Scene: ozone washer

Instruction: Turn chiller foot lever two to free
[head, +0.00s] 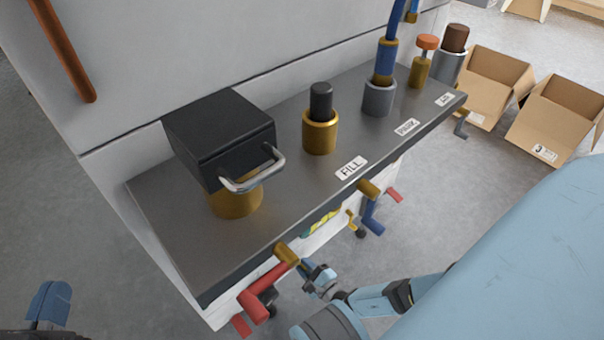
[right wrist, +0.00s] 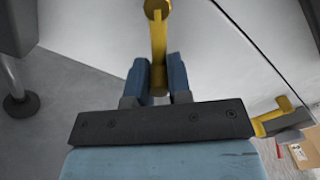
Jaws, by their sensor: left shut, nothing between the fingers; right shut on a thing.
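In the right wrist view a yellow lever (right wrist: 158,45) runs from a round pivot at the top edge down between the fingers of my right gripper (right wrist: 158,85), which is shut on it. In the head view my right gripper (head: 318,277) is low beside the machine's front, below the shelf; the held lever cannot be made out there. A second yellow lever (right wrist: 283,112) shows at the right of the wrist view, apart from the gripper. I cannot tell which lever is number two. My left gripper (head: 48,304) is shut and empty over the floor at bottom left.
The metal shelf (head: 285,205) overhangs the levers. A red handle (head: 265,288) and a blue handle (head: 371,214) stick out under its front edge, on either side of my right gripper. Cardboard boxes (head: 555,115) stand on the floor at the right.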

